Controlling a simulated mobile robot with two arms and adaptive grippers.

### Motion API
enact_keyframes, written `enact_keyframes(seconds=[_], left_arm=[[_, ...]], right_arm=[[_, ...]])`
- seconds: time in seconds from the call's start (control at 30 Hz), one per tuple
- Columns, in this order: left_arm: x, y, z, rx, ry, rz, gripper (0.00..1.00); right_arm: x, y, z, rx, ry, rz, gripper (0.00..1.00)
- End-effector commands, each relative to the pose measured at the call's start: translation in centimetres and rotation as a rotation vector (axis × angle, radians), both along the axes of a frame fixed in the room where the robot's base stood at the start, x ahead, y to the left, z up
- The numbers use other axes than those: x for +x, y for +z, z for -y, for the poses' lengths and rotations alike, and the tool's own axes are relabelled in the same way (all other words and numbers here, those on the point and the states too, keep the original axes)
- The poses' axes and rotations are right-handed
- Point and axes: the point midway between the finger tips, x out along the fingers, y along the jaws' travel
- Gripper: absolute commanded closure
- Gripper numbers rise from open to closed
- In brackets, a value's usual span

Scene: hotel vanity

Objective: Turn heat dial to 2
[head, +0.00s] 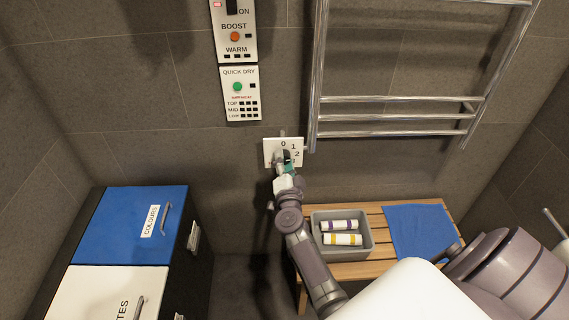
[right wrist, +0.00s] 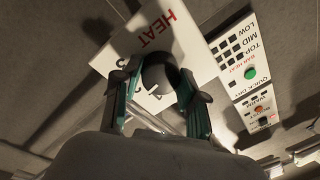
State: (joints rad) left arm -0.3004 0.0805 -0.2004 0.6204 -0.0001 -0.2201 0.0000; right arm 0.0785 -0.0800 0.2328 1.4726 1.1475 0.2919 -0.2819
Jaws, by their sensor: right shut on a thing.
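The heat dial's white plate (head: 269,152) is on the tiled wall, below the control panels and left of the towel rail. The numbers 0, 1 and 2 show on it. In the right wrist view the plate (right wrist: 188,38) carries the red word HEAT, and the dark round dial knob (right wrist: 158,72) stands out from it. My right gripper (head: 285,162) reaches up to the plate and covers most of the knob in the head view. Its fingers are shut on the knob, one on each side. I cannot tell which number the knob points to. My left gripper is not in view.
A chrome towel rail (head: 395,99) is close to the plate's right. Quick-dry (head: 240,99) and boost (head: 235,48) panels are above. A wooden bench (head: 375,207) holds a grey tray (head: 316,230) with rolled items and a blue towel (head: 420,232).

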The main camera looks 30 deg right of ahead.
Motion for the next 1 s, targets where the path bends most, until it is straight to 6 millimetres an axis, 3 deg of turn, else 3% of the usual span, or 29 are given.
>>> enact_keyframes(seconds=[0.3, 0.83, 0.87, 1.0], left_arm=[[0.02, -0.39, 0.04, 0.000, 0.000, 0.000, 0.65], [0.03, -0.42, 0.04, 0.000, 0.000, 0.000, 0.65], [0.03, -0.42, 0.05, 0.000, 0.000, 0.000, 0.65], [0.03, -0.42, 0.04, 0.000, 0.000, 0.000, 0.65]], right_arm=[[-0.06, -0.25, -0.02, 0.099, -0.001, 0.057, 0.93], [-0.06, -0.25, -0.03, 0.118, 0.000, 0.067, 0.93], [-0.06, -0.25, -0.03, 0.118, 0.000, 0.067, 0.53], [-0.04, -0.19, -0.03, 0.117, 0.000, 0.068, 0.33]])
